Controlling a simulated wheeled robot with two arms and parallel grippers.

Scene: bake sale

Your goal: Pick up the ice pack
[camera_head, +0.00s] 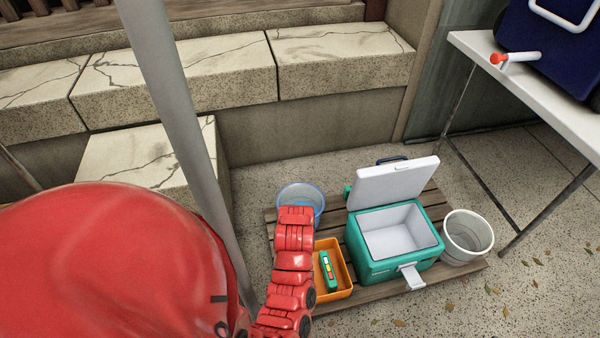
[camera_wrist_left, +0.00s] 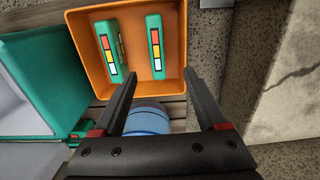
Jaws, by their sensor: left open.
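Two green packs with red, yellow and white labels, which look like ice packs, lie in an orange bin (camera_wrist_left: 130,18); the left wrist view shows a left pack (camera_wrist_left: 108,50) and a right pack (camera_wrist_left: 156,47). In the head view one pack (camera_head: 328,270) shows in the bin (camera_head: 343,268); my red left arm covers part of the bin. My left gripper (camera_wrist_left: 161,75) is open and empty. Its fingertips appear near the bin's edge, below the packs in the picture; their height above it is unclear. The fingers are hidden in the head view. My right gripper is not in view.
A teal cooler (camera_head: 372,265) stands open and empty beside the bin on a wooden pallet (camera_head: 385,292). A blue bucket (camera_head: 300,190) stands behind the bin, a white bucket (camera_head: 468,237) right of the cooler. A grey pole (camera_head: 180,90) crosses the view. A white table (camera_head: 480,45) stands right.

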